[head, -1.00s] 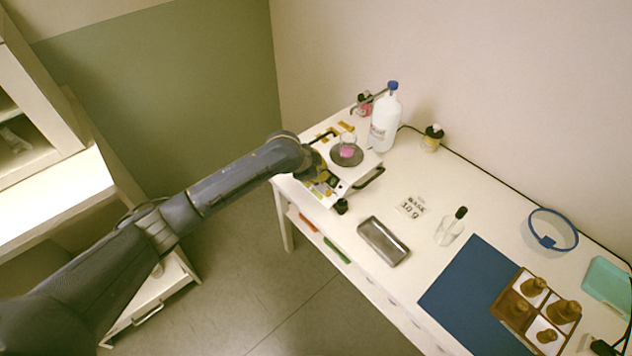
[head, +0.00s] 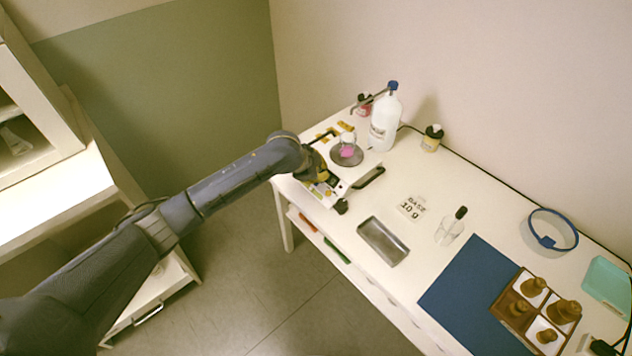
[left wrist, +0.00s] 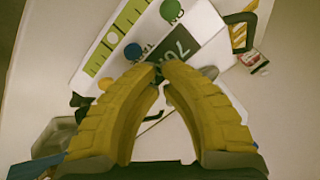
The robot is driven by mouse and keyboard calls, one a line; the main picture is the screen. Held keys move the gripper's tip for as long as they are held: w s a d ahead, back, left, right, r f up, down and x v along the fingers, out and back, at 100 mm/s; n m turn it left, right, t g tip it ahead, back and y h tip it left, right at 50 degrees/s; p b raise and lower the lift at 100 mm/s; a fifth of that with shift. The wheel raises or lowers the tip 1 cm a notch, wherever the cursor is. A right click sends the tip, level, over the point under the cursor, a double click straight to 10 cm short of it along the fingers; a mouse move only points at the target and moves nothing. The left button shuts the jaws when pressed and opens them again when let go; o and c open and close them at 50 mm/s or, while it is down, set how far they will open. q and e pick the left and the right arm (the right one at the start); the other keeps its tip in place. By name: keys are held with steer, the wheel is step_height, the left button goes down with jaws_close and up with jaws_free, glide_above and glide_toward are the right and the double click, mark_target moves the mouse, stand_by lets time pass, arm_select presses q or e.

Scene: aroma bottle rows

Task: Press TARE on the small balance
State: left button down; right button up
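The small balance (head: 350,178) is a white flat unit at the far left end of the table. Its round pan (head: 346,157) carries a clear beaker (head: 348,142) with pink contents. In the left wrist view a blue round button (left wrist: 132,51) has lettering beside it that seems to read TARE. A green button (left wrist: 171,10) and a dark display (left wrist: 205,52) are nearby. My left gripper (left wrist: 160,72) has its yellow fingertips together over the balance's front panel, beside the blue button and partly over the display. Contact cannot be told. My right gripper does not show.
A white bottle with a blue cap (head: 385,120) stands behind the balance. A metal tray (head: 383,241), a BASE 10 g card (head: 411,207) and a clear flask (head: 449,232) lie to the right. Farther right are a blue mat (head: 465,285) and a compartment box with brown bottles (head: 537,312).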

arm_select(q)
steer(key=shift+f, duration=0.8)
stand_by(0.9)
steer(key=shift+r, duration=0.8)
steer(key=shift+r, duration=2.55)
steer(key=shift+s+f, duration=0.1)
